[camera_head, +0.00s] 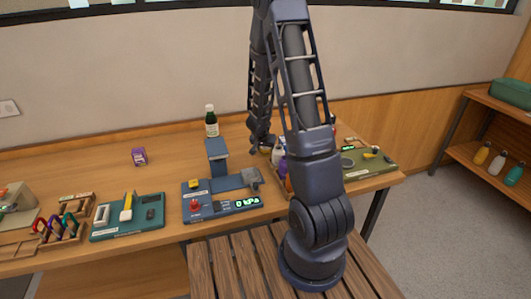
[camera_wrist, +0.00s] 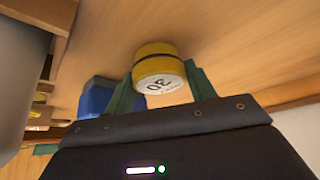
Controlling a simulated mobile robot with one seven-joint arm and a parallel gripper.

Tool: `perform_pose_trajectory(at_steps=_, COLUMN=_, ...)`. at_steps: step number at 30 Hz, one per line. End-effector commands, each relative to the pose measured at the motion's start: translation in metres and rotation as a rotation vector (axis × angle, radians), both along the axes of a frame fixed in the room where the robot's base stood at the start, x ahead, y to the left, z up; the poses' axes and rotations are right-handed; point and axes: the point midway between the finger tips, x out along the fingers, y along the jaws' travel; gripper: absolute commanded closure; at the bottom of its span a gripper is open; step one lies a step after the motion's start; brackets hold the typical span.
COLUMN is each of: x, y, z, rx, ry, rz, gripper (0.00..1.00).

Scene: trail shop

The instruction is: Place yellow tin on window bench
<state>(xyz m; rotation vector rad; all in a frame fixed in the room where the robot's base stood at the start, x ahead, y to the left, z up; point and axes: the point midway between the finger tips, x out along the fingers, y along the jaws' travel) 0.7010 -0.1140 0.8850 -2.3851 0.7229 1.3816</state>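The yellow tin (camera_wrist: 144,68) shows in the wrist view, with a dark band around it and a pale printed end towards the camera. My gripper (camera_wrist: 160,72) has its two green fingers on opposite sides of the tin, and I see no gap on either side. In the head view my gripper (camera_head: 261,143) is low over the back of the long wooden table, partly behind my arm. A small yellowish patch there seems to be the tin. I cannot tell whether the tin touches the table. I cannot identify the window bench in either view.
Several bottles stand close to my arm. A wooden shelf (camera_head: 480,165) stands at right. Slatted wood (camera_head: 225,270) lies in front.

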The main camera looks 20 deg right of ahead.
Motion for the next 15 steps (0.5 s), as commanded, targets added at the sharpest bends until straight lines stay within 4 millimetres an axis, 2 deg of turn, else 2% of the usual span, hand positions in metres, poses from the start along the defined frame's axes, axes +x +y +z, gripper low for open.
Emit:
perform_pose_trajectory(at_steps=2, x=0.0, y=0.0, z=0.0, rx=0.0, ry=0.0, rz=0.0, gripper=0.71)
perform_pose_trajectory(at_steps=10, x=0.0, y=0.0, z=0.002, rx=-0.001, ry=-0.001, rz=0.0, gripper=0.72)
perform_pose_trajectory(at_steps=15, x=0.0, y=0.001, z=0.012, rx=-0.001, ry=-0.002, rz=0.0, gripper=0.72)
